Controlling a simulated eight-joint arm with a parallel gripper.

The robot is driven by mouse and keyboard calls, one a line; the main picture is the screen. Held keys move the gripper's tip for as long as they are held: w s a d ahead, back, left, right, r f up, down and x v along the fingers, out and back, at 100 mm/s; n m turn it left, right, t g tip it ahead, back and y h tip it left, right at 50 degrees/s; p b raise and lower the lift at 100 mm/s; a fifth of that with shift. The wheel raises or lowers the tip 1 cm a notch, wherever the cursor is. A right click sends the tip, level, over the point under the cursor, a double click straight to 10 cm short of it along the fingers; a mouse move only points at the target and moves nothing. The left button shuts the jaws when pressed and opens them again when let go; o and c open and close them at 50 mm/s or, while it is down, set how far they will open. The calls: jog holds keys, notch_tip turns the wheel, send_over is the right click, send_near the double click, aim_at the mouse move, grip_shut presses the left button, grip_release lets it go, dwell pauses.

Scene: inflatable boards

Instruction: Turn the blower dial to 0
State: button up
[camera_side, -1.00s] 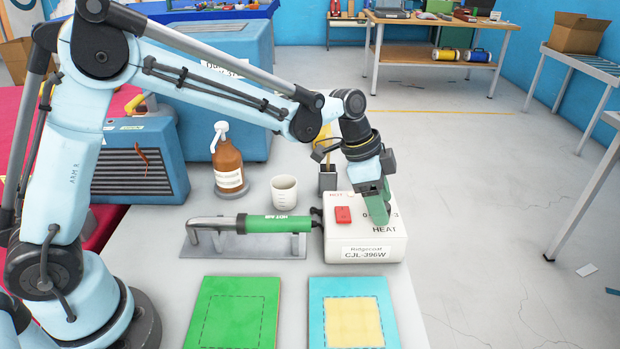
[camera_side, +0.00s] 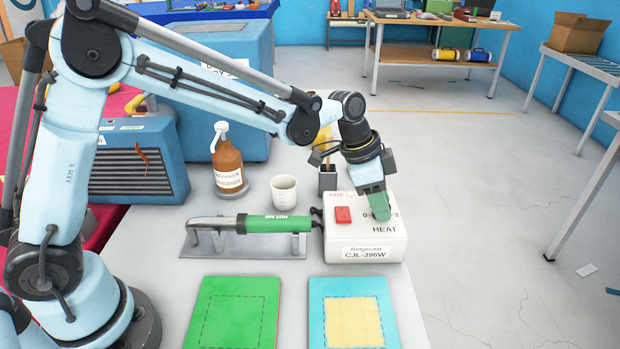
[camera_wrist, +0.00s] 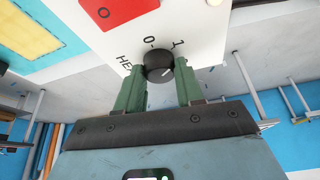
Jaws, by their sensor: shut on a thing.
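The blower unit (camera_side: 352,231) is a white box marked HEAT, Ridgecoat and CJL-396W, with a red switch (camera_side: 343,214) on top. Its black dial (camera_wrist: 157,65) shows in the wrist view between the two green fingers of my gripper (camera_wrist: 158,82), which are shut on its sides. A white mark shows on the dial's lower right side, away from the printed 0; I cannot tell its exact setting. In the side view my gripper (camera_side: 378,207) comes down on the box top and hides the dial and the middle of its scale.
A green hot-air tool (camera_side: 265,224) lies on a metal stand left of the box. A white cup (camera_side: 284,192) and a brown pump bottle (camera_side: 228,165) stand behind it. A green board (camera_side: 235,312) and a blue board with a yellow patch (camera_side: 355,312) lie in front.

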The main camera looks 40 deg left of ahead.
jog(key=n, duration=0.2)
jog(key=n+t+y, duration=0.1)
jog(key=n, duration=0.2)
jog(key=shift+s+d+t+y, duration=0.1)
jog(key=shift+d+t+y, duration=0.05)
jog(key=shift+t+y, duration=0.15)
jog(key=n+y, duration=0.2)
jog(key=n, duration=0.3)
jog(key=shift+d, duration=0.1)
jog(key=shift+n, duration=0.4)
jog(key=o, duration=1)
jog(key=v, duration=1.2)
jog(key=shift+s, duration=0.2)
